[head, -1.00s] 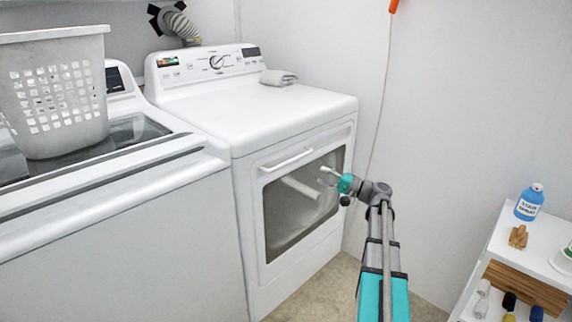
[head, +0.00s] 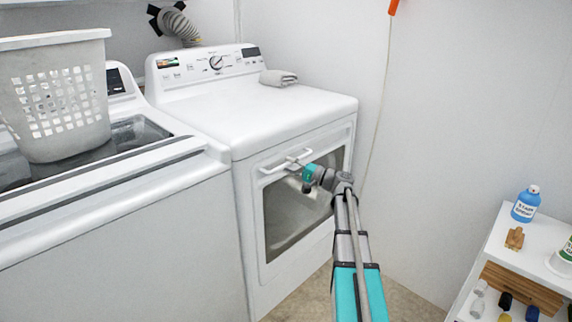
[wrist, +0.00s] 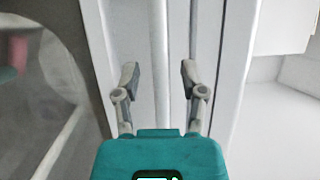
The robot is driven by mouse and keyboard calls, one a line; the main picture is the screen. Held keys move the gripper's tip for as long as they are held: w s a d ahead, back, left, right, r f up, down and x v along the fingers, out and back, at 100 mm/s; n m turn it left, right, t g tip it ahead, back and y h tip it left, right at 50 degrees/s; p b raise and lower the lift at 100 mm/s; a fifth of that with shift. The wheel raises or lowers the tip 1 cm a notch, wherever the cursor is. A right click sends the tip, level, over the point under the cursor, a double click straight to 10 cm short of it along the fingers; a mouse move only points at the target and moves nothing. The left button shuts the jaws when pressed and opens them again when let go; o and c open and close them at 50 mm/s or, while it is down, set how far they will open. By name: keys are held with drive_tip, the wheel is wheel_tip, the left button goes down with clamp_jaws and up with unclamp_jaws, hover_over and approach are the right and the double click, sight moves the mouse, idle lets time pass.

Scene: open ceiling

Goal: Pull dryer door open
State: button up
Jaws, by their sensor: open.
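The white dryer (head: 255,113) stands against the back wall with its door (head: 290,222) shut. The door has a dark window and a white bar handle (head: 286,160) along its top edge. My gripper (head: 297,164) is at the handle, near its middle. In the wrist view my gripper (wrist: 158,82) is open, and the handle bar (wrist: 160,60) runs between its two fingers. I see a gap on each side of the bar. How deep the bar sits between the fingers is hard to tell.
A white washer (head: 130,230) with a laundry basket (head: 56,95) on top stands close at the left. The floor (head: 300,295) before the dryer looks clear.

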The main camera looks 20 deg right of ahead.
drive_tip(key=shift+w+a+r, duration=0.1)
drive_tip(key=shift+w+a, duration=0.35)
clamp_jaws()
